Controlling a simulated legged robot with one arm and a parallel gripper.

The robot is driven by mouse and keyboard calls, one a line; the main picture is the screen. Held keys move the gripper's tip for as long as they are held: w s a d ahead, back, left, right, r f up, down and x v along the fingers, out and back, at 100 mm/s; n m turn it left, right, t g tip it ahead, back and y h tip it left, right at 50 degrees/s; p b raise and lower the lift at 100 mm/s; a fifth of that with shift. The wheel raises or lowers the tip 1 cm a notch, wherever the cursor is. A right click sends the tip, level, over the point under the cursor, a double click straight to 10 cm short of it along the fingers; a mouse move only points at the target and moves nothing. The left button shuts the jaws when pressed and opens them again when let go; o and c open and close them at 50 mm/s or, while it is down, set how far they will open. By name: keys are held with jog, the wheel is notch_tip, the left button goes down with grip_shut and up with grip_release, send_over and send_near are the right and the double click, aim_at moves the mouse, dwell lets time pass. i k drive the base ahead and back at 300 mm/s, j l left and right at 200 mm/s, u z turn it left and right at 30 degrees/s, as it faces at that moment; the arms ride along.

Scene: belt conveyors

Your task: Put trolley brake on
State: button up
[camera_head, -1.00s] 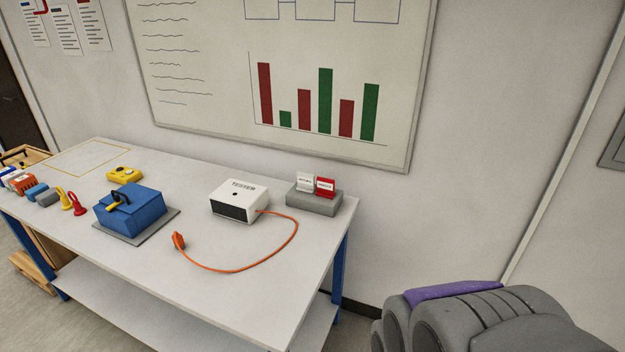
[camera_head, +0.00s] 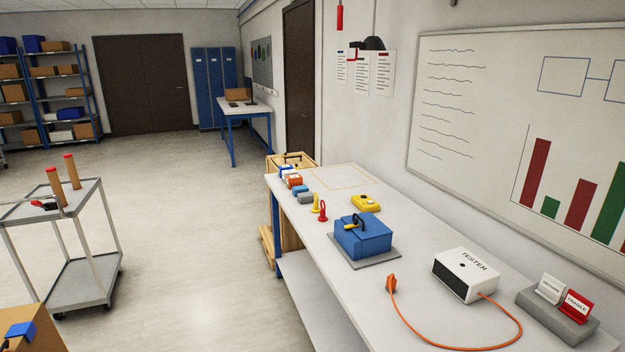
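A grey two-tier trolley (camera_head: 78,282) stands on the floor at the left of the view, partly cut off by the left edge. My gripper is not in view.
A long white workbench (camera_head: 320,240) runs along the right, with a blue box (camera_head: 363,238), a white tester (camera_head: 466,275) and an orange cable on it. A cardboard box (camera_head: 35,330) is at bottom left. Open floor (camera_head: 190,240) lies between trolley and bench.

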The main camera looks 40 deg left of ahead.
aim_at(36, 202)
jog(key=i+j+u, duration=0.15)
jog(key=j+u, duration=0.3)
jog(key=i+j+u, duration=0.25)
jog(key=j+u, duration=0.15)
jog(key=i+j+u, duration=0.25)
jog(key=u, duration=0.2)
jog(key=i+j+u, duration=0.35)
jog(key=i, duration=0.15)
jog(key=i+j+u, duration=0.2)
jog(key=i+u, duration=0.15)
jog(key=i, duration=0.2)
jog(key=i+u, duration=0.4)
jog(key=i, duration=0.2)
jog(key=i+l+u, duration=0.15)
jog(key=i+u, duration=0.35)
jog(key=i+l+u, duration=0.45)
jog(key=i, duration=0.2)
jog(key=i+l+u, duration=0.5)
